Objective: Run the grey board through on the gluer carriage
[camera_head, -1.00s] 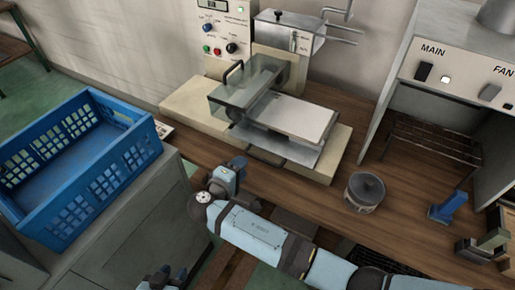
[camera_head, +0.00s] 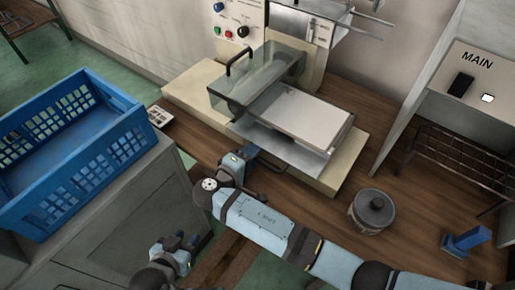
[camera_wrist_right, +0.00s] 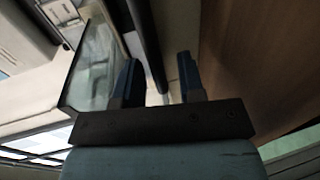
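The grey board (camera_head: 305,115) lies flat on the gluer carriage (camera_head: 285,147), the metal plate at the front of the gluer (camera_head: 190,93). Its left end is near the clear hood (camera_head: 245,92). A black handle (camera_head: 268,163) is on the carriage's front edge. My right gripper (camera_head: 246,153) is at the left end of this handle. In the right wrist view, its two blue fingers (camera_wrist_right: 158,85) are apart, with a dark bar between them and a gap beside the bar. My left gripper (camera_head: 186,242) hangs low at the bottom left, empty, its fingers seeming apart.
A blue crate (camera_head: 70,150) stands on a grey cabinet at left.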

